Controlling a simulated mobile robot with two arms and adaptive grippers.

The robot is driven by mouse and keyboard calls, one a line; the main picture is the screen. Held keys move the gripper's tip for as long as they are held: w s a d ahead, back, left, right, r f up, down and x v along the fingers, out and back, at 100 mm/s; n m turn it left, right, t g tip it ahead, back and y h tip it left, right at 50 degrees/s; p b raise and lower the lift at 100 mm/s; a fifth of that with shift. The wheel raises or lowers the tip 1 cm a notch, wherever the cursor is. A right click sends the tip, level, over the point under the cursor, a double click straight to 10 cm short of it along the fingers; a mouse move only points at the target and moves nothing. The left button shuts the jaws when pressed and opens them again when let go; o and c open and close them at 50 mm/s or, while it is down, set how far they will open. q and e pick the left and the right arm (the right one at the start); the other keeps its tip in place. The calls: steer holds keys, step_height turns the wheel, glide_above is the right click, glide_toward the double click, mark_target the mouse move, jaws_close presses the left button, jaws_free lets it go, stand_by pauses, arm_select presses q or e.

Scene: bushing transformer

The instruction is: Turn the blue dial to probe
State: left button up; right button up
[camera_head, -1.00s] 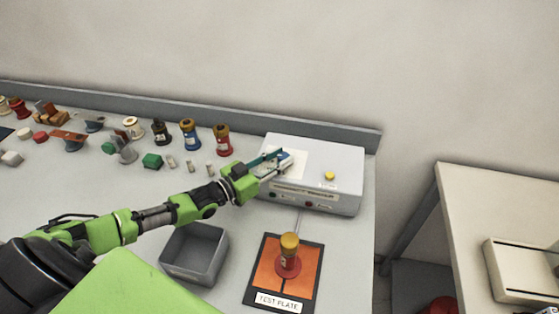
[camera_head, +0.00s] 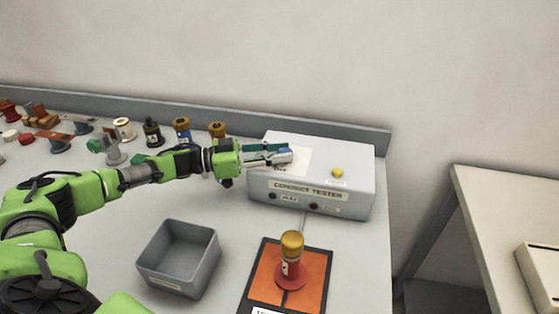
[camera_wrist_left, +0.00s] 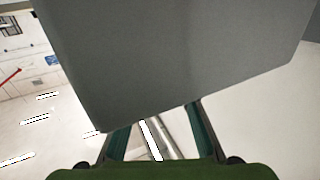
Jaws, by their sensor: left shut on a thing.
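The contact tester (camera_head: 355,185) is a light grey box at the back right of the bench, with a white panel on top. The blue dial (camera_head: 285,155) sits on that panel, mostly covered by my fingers. My left gripper (camera_head: 280,154) comes in from the left, low over the box top, and is shut on the dial. In the left wrist view its two fingers (camera_wrist_left: 162,135) stand either side of a pale bar, below a large grey surface; the dial cannot be made out there. My right gripper is not in view.
A yellow button (camera_head: 338,173) is on the box's right top. In front, a test plate (camera_head: 264,270) carries an upright red and gold bushing (camera_head: 291,255). An empty grey bin (camera_head: 150,256) stands left of it. Several parts line the bench's back left.

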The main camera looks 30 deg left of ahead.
arm_select(q)
steer(key=shift+w+a+m+g+h+b, duration=0.1)
steer(key=shift+w+m+g+h+b, duration=0.05)
steer(key=shift+m+g+h+b, duration=0.8)
steer(key=shift+g, duration=0.25)
steer(key=o, duration=1.1)
steer(key=v, duration=1.2)
steer(key=shift+r, duration=0.2)
